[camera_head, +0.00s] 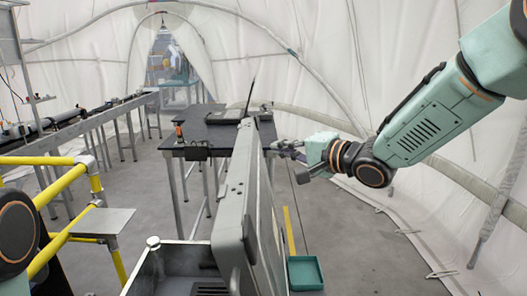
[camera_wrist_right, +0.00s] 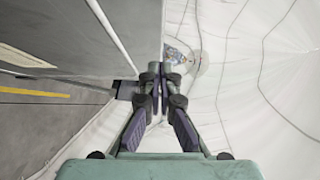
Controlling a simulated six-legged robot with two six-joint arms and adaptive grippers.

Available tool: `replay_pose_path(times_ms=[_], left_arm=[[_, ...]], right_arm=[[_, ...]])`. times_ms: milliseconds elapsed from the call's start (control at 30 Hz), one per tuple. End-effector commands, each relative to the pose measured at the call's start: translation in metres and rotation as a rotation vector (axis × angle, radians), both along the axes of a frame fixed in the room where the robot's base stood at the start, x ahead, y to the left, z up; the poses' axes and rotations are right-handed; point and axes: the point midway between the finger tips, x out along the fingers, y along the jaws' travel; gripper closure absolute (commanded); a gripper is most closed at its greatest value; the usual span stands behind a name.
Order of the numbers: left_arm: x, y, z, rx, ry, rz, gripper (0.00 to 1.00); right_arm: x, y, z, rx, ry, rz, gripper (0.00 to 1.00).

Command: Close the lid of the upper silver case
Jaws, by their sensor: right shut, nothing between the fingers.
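The upper silver case (camera_head: 172,268) is at the bottom of the head view, with its lid (camera_head: 238,195) standing open and upright, seen nearly edge-on. My right gripper (camera_head: 283,146) is to the right of the lid near its far upper end. It is shut and empty. In the right wrist view the fingertips of my right gripper (camera_wrist_right: 160,76) are together, beside a large grey panel (camera_wrist_right: 85,35) that looks like the lid's outer face. I cannot tell whether they touch it. My left gripper is out of view.
A dark table (camera_head: 222,137) with a black open case stands behind the lid. Yellow rails (camera_head: 75,185) and a small grey plate (camera_head: 103,221) are at left. A teal tray (camera_head: 305,272) lies on the floor right of the lid. The floor at right is mostly clear up to the white tent wall.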

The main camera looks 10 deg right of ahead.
Motion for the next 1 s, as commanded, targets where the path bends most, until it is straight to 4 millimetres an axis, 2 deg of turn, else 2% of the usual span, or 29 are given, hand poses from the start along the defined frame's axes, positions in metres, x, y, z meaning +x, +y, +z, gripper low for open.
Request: replay_pose_path(times_ms=[33,200,400,1000], left_arm=[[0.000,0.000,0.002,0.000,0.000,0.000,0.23],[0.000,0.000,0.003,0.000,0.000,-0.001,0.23],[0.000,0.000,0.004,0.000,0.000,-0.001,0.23],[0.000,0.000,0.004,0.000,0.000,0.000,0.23]], right_arm=[[0.007,0.007,-0.002,-0.006,0.001,0.004,1.00],[0.009,0.027,-0.007,-0.003,0.001,0.003,1.00],[0.011,0.040,-0.009,-0.001,0.000,0.001,1.00],[0.012,0.043,-0.010,-0.001,-0.001,0.000,1.00]])
